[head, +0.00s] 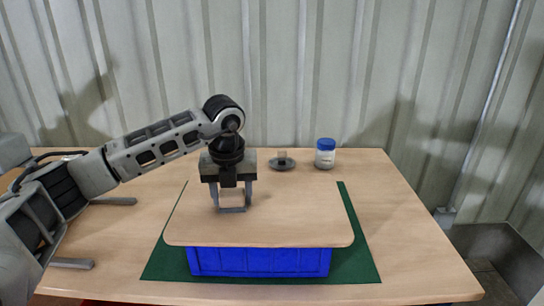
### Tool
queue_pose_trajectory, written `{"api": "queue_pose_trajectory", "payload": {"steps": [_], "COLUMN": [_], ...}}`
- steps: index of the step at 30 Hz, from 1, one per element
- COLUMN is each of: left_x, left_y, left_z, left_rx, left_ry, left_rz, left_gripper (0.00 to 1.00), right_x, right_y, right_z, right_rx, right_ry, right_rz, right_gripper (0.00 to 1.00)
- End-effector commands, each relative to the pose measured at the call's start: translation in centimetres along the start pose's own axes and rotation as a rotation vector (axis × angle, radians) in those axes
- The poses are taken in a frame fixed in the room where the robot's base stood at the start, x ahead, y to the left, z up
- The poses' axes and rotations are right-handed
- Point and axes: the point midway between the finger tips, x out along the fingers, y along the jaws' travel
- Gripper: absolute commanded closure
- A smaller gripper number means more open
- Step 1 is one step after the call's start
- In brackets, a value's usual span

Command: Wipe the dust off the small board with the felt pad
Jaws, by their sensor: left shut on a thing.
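The small board (295,215) is a pale wood-coloured panel with rounded front corners. It lies flat on top of a blue crate (259,262). My left gripper (232,208) points straight down over the left-middle part of the board. It is shut on a thin grey piece, which I take to be the felt pad (232,210), low at the board's surface. I cannot tell for sure whether the pad touches the board. No dust can be made out on the board from here. My right gripper is not in view.
A green mat (362,250) lies under the crate on the wooden table (420,245). Behind the board stand a grey disc with a raised middle (281,164) and a jar with a blue lid (325,154). The table's right side is clear. A corrugated wall rises behind.

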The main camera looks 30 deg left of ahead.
Motion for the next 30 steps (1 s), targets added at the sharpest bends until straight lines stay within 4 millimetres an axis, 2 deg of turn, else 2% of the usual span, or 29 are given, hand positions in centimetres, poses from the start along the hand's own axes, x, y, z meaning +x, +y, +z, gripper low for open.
{"api": "queue_pose_trajectory", "payload": {"steps": [2,5,7,21,30], "left_x": [0.2,-0.6,-2.7,-6.7,-8.1], "left_y": [0.6,0.6,0.6,0.9,1.0], "left_z": [0.3,0.4,0.8,1.3,1.5], "left_rx": [-0.001,0.001,0.001,-0.003,-0.005], "left_ry": [0.001,0.002,-0.004,0.0,-0.001], "left_rz": [0.002,0.002,-0.002,0.0,0.0], "left_gripper": [0.71,0.71,0.71,0.71,0.71], "right_x": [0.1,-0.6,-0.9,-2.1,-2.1], "right_y": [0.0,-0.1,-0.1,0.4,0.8], "right_z": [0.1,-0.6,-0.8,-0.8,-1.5], "right_rx": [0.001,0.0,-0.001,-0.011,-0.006], "right_ry": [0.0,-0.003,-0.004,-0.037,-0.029], "right_rz": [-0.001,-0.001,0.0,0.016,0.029], "right_gripper": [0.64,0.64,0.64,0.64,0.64]}}
